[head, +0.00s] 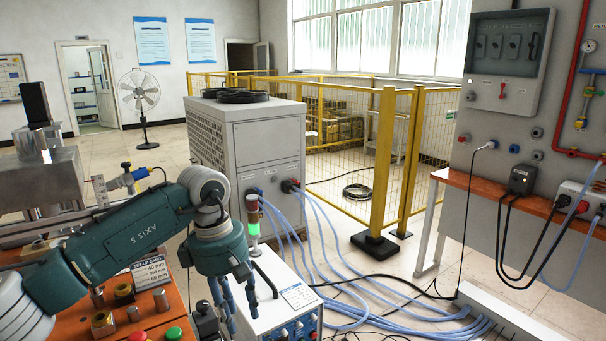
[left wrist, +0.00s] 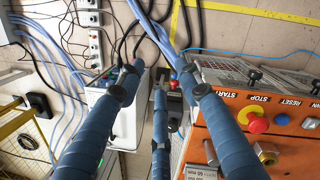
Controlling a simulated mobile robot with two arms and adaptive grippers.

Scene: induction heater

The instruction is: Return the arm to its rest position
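My left arm (head: 135,237) comes in from the left, bent at the wrist, with its gripper (head: 238,300) hanging fingers-down between the orange console and the white heater unit. In the left wrist view, the blue fingers of this gripper (left wrist: 162,88) are spread apart with nothing held between them. The fingers show no contact with the console or the unit. My right gripper is in neither view.
The orange console (head: 148,318) with buttons and metal parts lies below my left arm. The white unit (head: 285,305) with a signal light (head: 253,215) stands close right. A chiller (head: 255,140) is behind. Blue hoses (head: 330,265) cross the floor. An orange bench (head: 500,193) is at right.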

